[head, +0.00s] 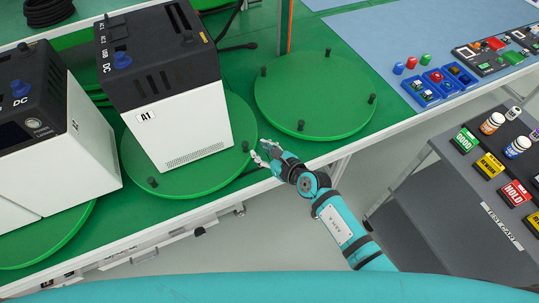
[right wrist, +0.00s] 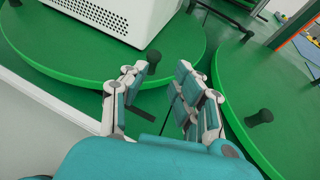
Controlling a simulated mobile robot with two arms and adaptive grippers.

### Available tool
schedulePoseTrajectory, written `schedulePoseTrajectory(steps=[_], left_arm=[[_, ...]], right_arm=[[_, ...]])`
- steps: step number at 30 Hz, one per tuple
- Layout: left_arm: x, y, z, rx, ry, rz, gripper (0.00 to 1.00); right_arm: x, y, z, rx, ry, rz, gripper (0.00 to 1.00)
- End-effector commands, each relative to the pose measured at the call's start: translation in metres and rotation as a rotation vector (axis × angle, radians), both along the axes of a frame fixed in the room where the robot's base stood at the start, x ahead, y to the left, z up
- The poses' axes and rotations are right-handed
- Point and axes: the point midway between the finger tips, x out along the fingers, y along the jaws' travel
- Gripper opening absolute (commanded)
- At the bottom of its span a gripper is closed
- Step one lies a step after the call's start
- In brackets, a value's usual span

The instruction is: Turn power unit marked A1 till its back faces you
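The power unit marked A1 (head: 180,125) is a white box with a black top. It stands upright on a green turntable (head: 240,115); its white side with the A1 label and a vent grille faces me. A black panel with "DC", "AC" and "USB" lettering and a blue knob shows on its upper left. My right gripper (head: 259,152) is at the turntable's near right rim, by a black peg (head: 245,146). In the right wrist view its fingers (right wrist: 160,72) are spread and apart, with the peg (right wrist: 153,58) just beyond them. My left gripper is not in view.
Another white and black unit (head: 85,150) stands close at the left on its own turntable (head: 50,240). An empty turntable (head: 315,95) with several pegs is to the right. A grey test cart (head: 450,215) holds labelled boxes and bottles. Cables lie behind the units.

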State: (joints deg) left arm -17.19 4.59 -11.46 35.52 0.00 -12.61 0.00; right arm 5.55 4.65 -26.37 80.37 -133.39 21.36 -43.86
Motion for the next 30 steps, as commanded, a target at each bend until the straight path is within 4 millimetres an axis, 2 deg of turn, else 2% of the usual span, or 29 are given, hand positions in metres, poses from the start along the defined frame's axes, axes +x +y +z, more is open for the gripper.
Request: schedulePoseTrajectory(steps=[3,9,27,30], left_arm=[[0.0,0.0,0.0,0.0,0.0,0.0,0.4],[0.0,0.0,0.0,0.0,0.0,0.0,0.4],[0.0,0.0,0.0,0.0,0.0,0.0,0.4],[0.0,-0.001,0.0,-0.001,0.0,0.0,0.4]], right_arm=[[-0.013,-0.012,0.006,0.0,0.001,-0.001,0.29],[-0.024,-0.021,0.012,-0.002,0.001,-0.001,0.29],[-0.025,-0.022,0.014,0.003,0.0,-0.002,0.29],[-0.024,-0.023,0.026,0.07,-0.007,-0.037,0.29]])
